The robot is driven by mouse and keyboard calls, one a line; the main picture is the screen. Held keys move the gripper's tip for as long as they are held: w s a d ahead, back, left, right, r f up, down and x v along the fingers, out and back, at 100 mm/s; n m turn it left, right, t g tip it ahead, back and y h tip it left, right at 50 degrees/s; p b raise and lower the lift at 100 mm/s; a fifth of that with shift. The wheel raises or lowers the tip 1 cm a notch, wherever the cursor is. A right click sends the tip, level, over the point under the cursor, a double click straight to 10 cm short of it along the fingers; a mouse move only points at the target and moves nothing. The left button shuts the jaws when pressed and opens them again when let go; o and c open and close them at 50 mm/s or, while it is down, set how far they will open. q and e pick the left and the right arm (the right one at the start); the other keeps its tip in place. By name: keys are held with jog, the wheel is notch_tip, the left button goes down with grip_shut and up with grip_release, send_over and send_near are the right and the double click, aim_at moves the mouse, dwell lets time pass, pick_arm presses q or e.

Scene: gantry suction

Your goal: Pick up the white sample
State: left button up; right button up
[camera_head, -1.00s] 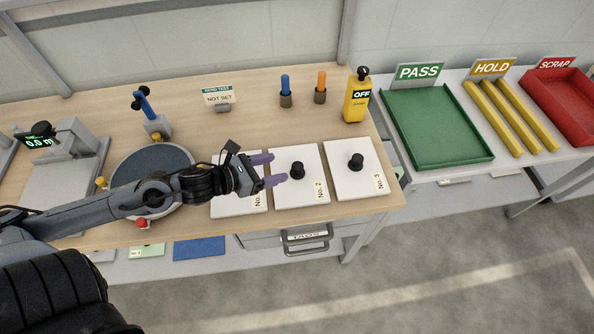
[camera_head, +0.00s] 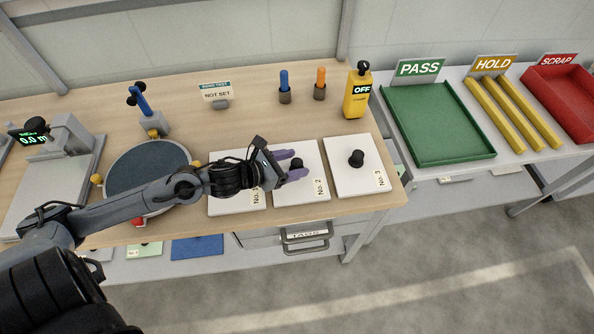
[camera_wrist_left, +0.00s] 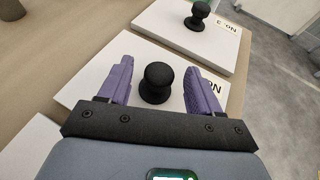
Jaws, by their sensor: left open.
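Three white square plates lie in a row on the wooden bench. Plate No. 2 (camera_head: 312,150) has a black knob (camera_head: 297,163), and plate No. 3 (camera_head: 345,182) has its own knob (camera_head: 356,158). Plate No. 1 (camera_head: 235,203) is partly covered by my left arm, and no knob shows on it. My left gripper (camera_head: 295,164), with purple fingers, is open at the No. 2 knob. In the left wrist view that knob (camera_wrist_left: 157,84) stands between the spread fingers, with a gap on each side. My right gripper is not in view.
A round dark plate (camera_head: 150,172) stands left of the samples. A yellow device (camera_head: 357,97) reading OFF and blue (camera_head: 284,82) and orange (camera_head: 320,80) pens stand behind. A green PASS tray (camera_head: 435,125), yellow HOLD rails (camera_head: 510,115) and a red SCRAP tray (camera_head: 565,100) are at right.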

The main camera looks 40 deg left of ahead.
pick_arm(q)
jog(key=shift+x, duration=0.8)
jog(key=c, duration=1.1)
grip_shut()
jog(key=shift+r, duration=0.15)
